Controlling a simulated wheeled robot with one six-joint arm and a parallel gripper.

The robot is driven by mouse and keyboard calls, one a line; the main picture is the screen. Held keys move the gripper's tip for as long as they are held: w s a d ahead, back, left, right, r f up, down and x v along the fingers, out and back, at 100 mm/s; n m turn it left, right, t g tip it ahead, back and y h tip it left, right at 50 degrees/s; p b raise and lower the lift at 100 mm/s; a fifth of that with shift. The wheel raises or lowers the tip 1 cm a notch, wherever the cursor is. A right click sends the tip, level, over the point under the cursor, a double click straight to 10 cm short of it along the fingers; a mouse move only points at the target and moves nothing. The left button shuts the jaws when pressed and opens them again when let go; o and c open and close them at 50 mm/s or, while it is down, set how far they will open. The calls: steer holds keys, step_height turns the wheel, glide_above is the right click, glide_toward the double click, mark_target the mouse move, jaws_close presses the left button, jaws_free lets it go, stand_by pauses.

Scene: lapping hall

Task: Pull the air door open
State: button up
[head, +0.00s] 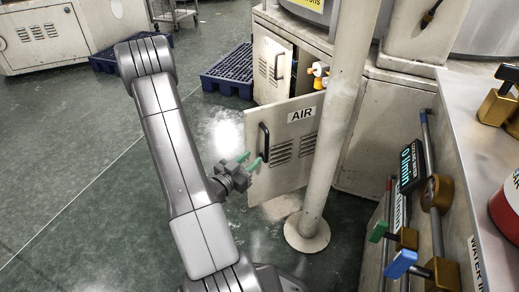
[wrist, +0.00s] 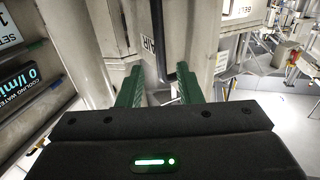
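The air door (head: 285,170) is a pale cabinet door with an AIR label and vent slots. It stands swung out from its cabinet, showing part of the inside. Its black bar handle (head: 264,142) is upright near the door's left edge. My gripper (head: 251,160) is beside the lower end of the handle in the head view, its green fingers apart. In the wrist view the handle (wrist: 158,35) appears in line with the gap between the open fingers (wrist: 160,70). I cannot tell whether the fingers reach around it. The AIR label (wrist: 147,43) shows at an angle there.
A pale post (head: 325,150) stands right in front of the door's right side. Another cabinet door (head: 270,70) with a handle is behind. A panel with valves and a flow display (head: 411,165) is at right. Blue pallets (head: 228,75) lie behind; floor at left is clear.

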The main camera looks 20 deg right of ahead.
steer(key=shift+p+v, duration=0.3)
steer(key=shift+v, duration=2)
steer(key=b, duration=0.3)
glide_above(266, 159)
steer(key=shift+w+d, duration=0.2)
steer(key=shift+w, duration=0.15)
steer(key=shift+w+a, duration=0.1)
